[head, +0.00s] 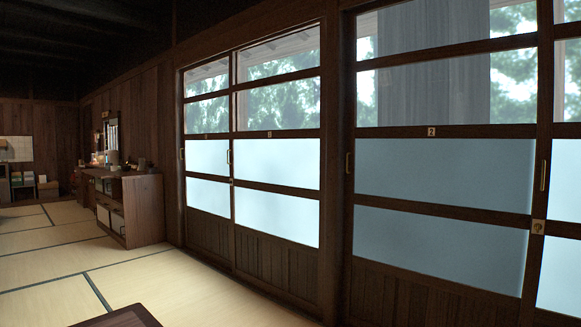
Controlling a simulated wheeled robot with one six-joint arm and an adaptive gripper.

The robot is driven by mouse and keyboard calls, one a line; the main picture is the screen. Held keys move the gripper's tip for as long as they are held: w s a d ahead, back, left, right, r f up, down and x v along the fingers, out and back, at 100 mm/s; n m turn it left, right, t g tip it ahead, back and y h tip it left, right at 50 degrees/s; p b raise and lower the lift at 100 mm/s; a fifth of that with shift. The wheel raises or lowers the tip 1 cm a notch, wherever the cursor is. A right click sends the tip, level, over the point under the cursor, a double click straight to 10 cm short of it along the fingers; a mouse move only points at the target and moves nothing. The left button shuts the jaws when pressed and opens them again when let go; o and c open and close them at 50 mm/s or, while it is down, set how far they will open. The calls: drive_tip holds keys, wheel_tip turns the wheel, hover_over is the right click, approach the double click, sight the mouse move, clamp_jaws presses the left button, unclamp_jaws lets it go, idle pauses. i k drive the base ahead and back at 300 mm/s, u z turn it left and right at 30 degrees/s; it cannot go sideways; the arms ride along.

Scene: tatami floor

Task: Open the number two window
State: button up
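The number two window (443,170) is a large dark-wood sliding panel on the right of the head view. A small plate marked 2 (431,131) sits on its middle rail. Its upper panes are clear and its lower panes are frosted blue-grey. A brass pull (347,163) is on its left stile. The panel's left edge stands against the thick post, and its right edge meets the neighbouring panel, so it looks closed. My gripper is not in view.
A neighbouring panel (564,180) has a brass pull (543,175) and a small plate (538,227). Another pair of sliding windows (275,163) stands left of the post. A wooden cabinet (143,205) is farther left. A dark brown edge (122,318) shows at bottom left. The tatami (170,285) between is clear.

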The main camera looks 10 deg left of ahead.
sight(438, 217)
drive_tip(key=u, duration=0.6)
drive_tip(key=i, duration=0.8)
drive_tip(key=u, duration=0.6)
drive_tip(key=i, duration=1.35)
drive_tip(key=z, duration=0.9)
drive_tip(key=i, duration=0.85)
drive_tip(key=z, duration=1.1)
drive_tip(key=i, duration=0.25)
drive_tip(key=z, duration=0.2)
